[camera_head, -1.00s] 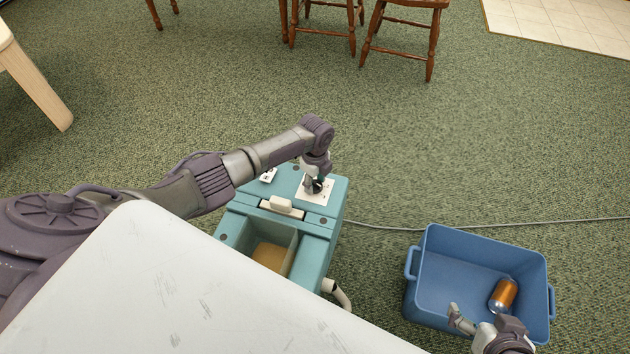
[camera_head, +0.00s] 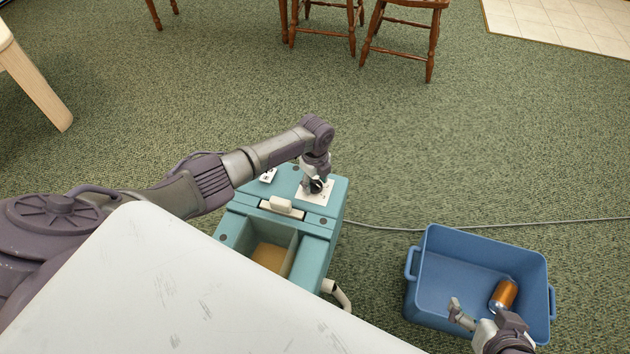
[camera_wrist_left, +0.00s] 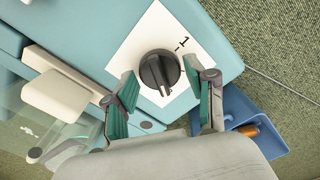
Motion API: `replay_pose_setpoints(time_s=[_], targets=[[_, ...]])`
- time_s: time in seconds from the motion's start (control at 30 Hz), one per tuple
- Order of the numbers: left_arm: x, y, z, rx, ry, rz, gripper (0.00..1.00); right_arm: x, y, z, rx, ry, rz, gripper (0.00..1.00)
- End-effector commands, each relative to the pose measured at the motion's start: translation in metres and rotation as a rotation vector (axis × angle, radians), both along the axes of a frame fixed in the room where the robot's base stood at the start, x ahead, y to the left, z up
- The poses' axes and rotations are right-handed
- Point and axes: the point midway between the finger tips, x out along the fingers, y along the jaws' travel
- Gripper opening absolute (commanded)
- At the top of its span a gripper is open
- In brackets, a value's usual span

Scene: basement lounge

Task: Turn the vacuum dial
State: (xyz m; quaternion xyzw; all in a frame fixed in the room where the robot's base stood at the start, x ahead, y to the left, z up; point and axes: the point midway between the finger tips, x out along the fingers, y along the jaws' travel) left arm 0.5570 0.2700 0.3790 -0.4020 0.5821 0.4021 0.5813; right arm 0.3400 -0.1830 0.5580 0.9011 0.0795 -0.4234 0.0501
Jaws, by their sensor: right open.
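The teal vacuum (camera_head: 339,200) stands on the carpet at the centre of the head view. Its black dial (camera_wrist_left: 160,72) sits on a white plate (camera_wrist_left: 165,30) marked with a "1" in the left wrist view. My left gripper (camera_head: 316,184) is over the dial with its fingers spread. The wrist view shows its two green-padded fingers on either side of the dial, with gaps visible; contact is not clear. In the head view the gripper mostly hides the dial. My right gripper (camera_head: 476,312) is open over the front of the blue bin (camera_head: 440,262).
An orange can (camera_head: 504,293) lies in the blue bin. A grey cord (camera_head: 480,225) runs right across the carpet. A white surface (camera_head: 170,290) fills the lower left. Wooden chairs (camera_head: 400,40) stand at the back.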

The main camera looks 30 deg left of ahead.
Motion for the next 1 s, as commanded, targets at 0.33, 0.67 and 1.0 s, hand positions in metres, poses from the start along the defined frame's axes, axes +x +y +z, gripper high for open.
replay_pose_setpoints(time_s=[0.33,0.67,1.0], targets=[[0.0,0.0,0.0,0.001,0.0,0.002,0.74,0.001,-0.001,0.0,0.0,0.0,-0.003,0.95],[0.001,0.001,0.037,0.0,-0.006,0.001,0.74,0.001,-0.001,0.001,0.0,-0.001,-0.003,0.95],[0.001,0.0,0.104,-0.001,-0.003,0.001,0.74,0.0,0.0,0.0,0.0,0.0,-0.001,0.95]])
